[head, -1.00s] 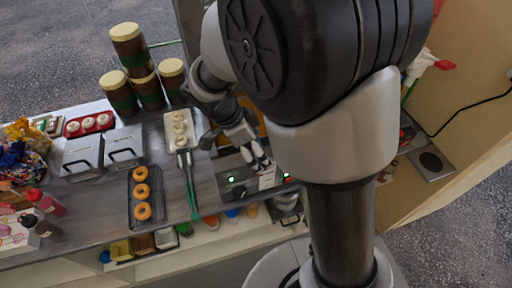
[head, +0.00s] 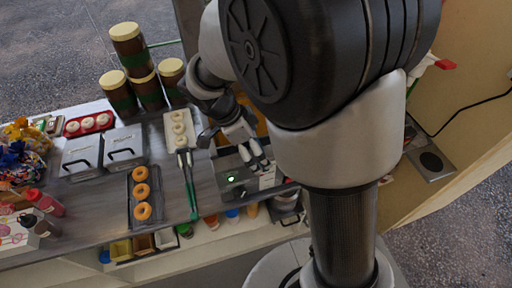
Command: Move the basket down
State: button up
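My gripper (head: 253,158) hangs over a dark appliance with a green light, which looks like a fryer (head: 236,184), at the counter's front edge. Its two pale fingertips point down towards the front and show side by side. Whether they are apart or hold something thin is too small to tell. I cannot clearly make out a basket; my gripper and arm cover part of the fryer.
Tongs with green handles (head: 191,197) lie left of the fryer. A dark tray (head: 131,205) holds orange-brown doughnuts, and a pale tray (head: 170,124) holds pale rings. Two lidded metal containers (head: 124,145) and stacked brown jars (head: 130,48) stand further left and back.

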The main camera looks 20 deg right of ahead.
jog(key=v, duration=1.1)
jog(key=shift+r, duration=0.1)
jog(key=s+d+f+n+t+y+b, duration=0.1)
jog(key=s+d+n+t+y+b, duration=0.1)
jog(key=s+n, duration=0.6)
jog(key=s+d+f+n+t+y+b, duration=0.1)
jog(key=s+d+n+t+y+b, duration=0.1)
jog(key=s+n, duration=0.7)
jog(key=shift+d+n+t+y+b, duration=0.3)
jog(key=shift+d+n+t+b, duration=0.1)
jog(key=shift+b, duration=0.45)
jog(key=shift+s+f, duration=0.1)
